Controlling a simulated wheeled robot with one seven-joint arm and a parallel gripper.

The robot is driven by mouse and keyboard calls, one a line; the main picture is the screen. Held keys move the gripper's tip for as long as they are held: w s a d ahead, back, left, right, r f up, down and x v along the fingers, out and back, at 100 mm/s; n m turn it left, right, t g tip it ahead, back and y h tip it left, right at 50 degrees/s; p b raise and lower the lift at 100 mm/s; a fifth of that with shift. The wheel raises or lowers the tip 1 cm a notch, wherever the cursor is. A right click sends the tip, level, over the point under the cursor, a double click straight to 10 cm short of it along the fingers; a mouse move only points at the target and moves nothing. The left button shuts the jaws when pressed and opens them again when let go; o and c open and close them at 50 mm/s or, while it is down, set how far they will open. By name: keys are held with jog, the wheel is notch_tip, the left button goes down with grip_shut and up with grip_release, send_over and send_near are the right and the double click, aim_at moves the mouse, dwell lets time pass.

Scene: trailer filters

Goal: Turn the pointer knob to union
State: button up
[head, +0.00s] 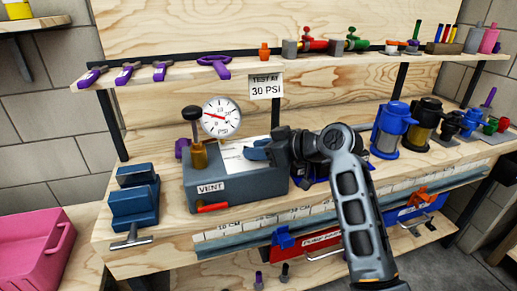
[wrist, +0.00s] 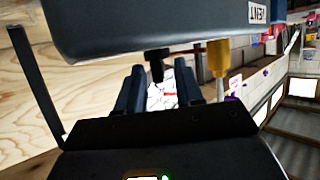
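The grey-blue test box (head: 235,190), marked VENT, stands on the bench with a white printed card (head: 233,160) on its top. My gripper (head: 252,152) is low over the right part of that top, its blue fingers pointing left. In the wrist view the fingers of my gripper (wrist: 160,66) are apart, and a small dark knob-like piece (wrist: 157,66) at the box (wrist: 150,25) shows between them, not clearly touched. I cannot tell for sure that it is the pointer knob. In the head view my gripper hides that spot, and no union marking is readable.
A brass pump (head: 198,155) with a black handle and a round gauge (head: 222,117) stand close left of my fingers. A red lever (head: 213,207) sticks out in front. A blue vise (head: 135,200) is at left; blue and black filter housings (head: 390,130) are at right.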

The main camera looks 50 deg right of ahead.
jog(key=shift+c, duration=0.4)
grip_shut()
jog(key=shift+a+m+h+p, duration=0.15)
jog(key=shift+m+h+p, duration=0.15)
jog(key=shift+p, duration=0.05)
jog(key=m+h+p, duration=0.3)
jog(key=h+p, duration=0.1)
jog(key=shift+a+r, duration=0.2)
jog(key=shift+a, duration=0.05)
jog(key=shift+w+a+m+g+h+p, duration=0.1)
jog(key=shift+m+g+h+p, duration=0.4)
jog(key=shift+m+h+p, duration=0.55)
jog(key=shift+f+m+g+h+p, duration=0.2)
jog(key=shift+m+g+h+p, duration=0.35)
jog(key=shift+m+h, duration=0.45)
